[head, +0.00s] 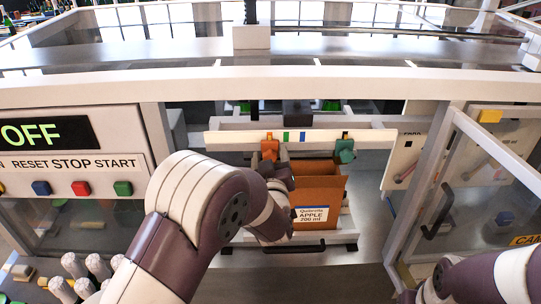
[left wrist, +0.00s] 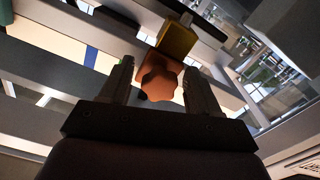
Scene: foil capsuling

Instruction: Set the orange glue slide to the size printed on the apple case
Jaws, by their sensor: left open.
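The orange glue slide (head: 269,149) sits at the left part of a white rail (head: 232,141). A green mark (head: 286,136) and a blue mark (head: 303,136) show on the rail right of it. In the left wrist view its lobed orange knob (left wrist: 160,80) lies between the two fingers of my left gripper (left wrist: 158,77). The fingers stand apart, with gaps visible beside the knob. In the head view my left gripper (head: 277,168) is partly hidden at the slide. The brown apple case (head: 325,185) stands to its right; its label (head: 311,215) reads "APPLE 200 ml".
A teal slide (head: 345,151) sits further right on the rail. A panel at left shows "OFF" (head: 32,134) above blue, red and green buttons. A framed clear door (head: 440,185) stands open at right. Several white-topped bottles (head: 97,266) stand at lower left.

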